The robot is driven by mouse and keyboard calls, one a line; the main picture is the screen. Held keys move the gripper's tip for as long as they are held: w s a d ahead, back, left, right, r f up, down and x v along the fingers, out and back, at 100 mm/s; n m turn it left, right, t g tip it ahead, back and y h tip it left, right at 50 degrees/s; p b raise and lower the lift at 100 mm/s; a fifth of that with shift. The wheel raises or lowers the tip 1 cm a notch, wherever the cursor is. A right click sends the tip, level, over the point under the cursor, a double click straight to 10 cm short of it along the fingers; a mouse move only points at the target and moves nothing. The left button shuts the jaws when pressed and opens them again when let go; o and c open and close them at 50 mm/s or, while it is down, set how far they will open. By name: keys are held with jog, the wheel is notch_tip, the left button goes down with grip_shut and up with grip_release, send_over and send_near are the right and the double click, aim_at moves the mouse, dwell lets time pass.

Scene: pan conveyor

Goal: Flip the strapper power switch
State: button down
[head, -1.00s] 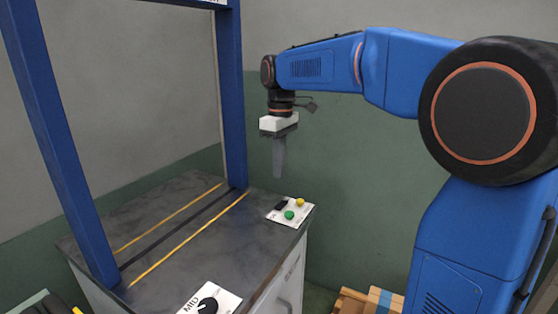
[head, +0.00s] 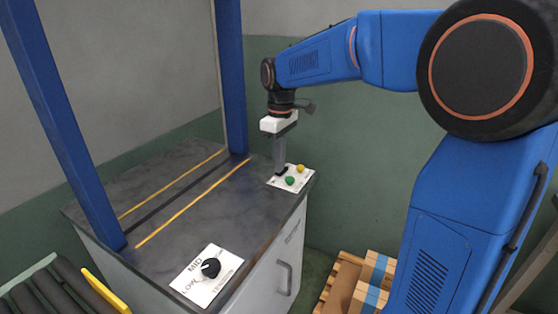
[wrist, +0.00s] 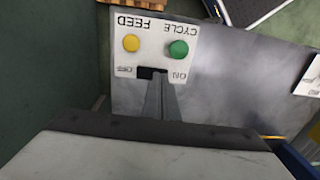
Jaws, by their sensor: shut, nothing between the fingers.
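The strapper (head: 190,200) is a dark-topped cabinet with a blue frame. A white control panel (head: 306,181) sits at its far right corner, with a green button (head: 290,180) and a yellow button (head: 300,168). The black power switch (wrist: 147,72) lies between the ON and OFF labels in the wrist view, partly hidden by my fingers. My gripper (head: 281,172) is shut and empty, pointing down, with its fingertips (wrist: 154,82) at the switch. I cannot tell whether they touch it or which way the switch is set.
A black tension knob (head: 211,268) on a white LOW/MID plate is at the near edge of the top. A roller conveyor (head: 65,290) is at lower left. A pallet with boxes (head: 362,280) stands on the floor to the right.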

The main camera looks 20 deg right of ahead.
jog(key=shift+f, duration=0.15)
dwell(0.4)
jog(key=shift+w+d+r, duration=0.25)
jog(key=shift+w+d, duration=0.25)
notch_tip(320, 180, up, 17)
jog(key=shift+r, duration=0.2)
dwell(0.6)
jog(key=shift+d, duration=0.1)
